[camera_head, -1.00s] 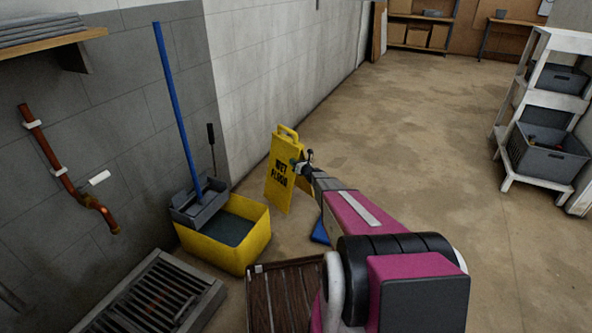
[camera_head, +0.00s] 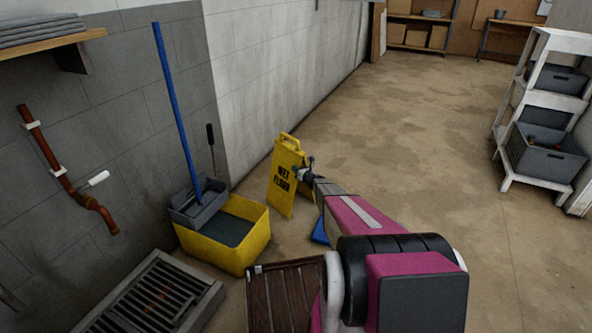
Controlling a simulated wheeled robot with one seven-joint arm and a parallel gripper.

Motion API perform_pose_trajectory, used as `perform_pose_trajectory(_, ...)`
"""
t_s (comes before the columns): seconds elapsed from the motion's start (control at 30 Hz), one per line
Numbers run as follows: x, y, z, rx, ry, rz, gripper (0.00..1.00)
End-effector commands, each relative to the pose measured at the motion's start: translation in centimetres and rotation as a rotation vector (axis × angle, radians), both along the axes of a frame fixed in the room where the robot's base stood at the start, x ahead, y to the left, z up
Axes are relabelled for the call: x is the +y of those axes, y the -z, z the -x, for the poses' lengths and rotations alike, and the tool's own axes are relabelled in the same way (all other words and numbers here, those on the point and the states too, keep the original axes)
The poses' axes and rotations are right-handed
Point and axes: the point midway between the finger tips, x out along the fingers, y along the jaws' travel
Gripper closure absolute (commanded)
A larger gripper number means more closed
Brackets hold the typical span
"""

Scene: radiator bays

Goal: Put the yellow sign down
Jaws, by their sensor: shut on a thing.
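The yellow wet floor sign (camera_head: 284,188) stands upright, or is held upright, to the right of the mop bucket, near the light wall. Its black lettering faces me. My gripper (camera_head: 304,174) is at the sign's right edge and is shut on it. The fingertips are small and partly hidden against the sign. I cannot tell whether the sign's lower edge touches the floor or hangs just above it.
A yellow mop bucket (camera_head: 254,252) with a blue-handled mop (camera_head: 174,95) stands left of the sign. A floor grate (camera_head: 150,295), a brown slatted piece (camera_head: 287,297) and a blue object (camera_head: 320,231) lie near. A white shelf (camera_head: 508,140) stands right. Open floor (camera_head: 430,130) lies beyond.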

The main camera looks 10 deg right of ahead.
Motion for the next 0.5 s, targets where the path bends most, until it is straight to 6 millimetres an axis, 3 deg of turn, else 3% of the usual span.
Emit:
perform_pose_trajectory(0.03, 0.01, 0.03, -0.03, -0.003, 0.000, -0.002, 1.00)
perform_pose_trajectory(0.07, 0.00, 0.09, -0.01, 0.000, 0.000, 0.000, 0.80)
perform_pose_trajectory(0.1, 0.00, 0.08, -0.01, 0.000, 0.000, 0.000, 0.67)
perform_pose_trajectory(0.13, 0.00, 0.08, -0.01, 0.000, 0.000, 0.000, 0.64)
perform_pose_trajectory(0.5, 0.00, -0.22, 0.03, 0.000, 0.000, 0.000, 0.64)
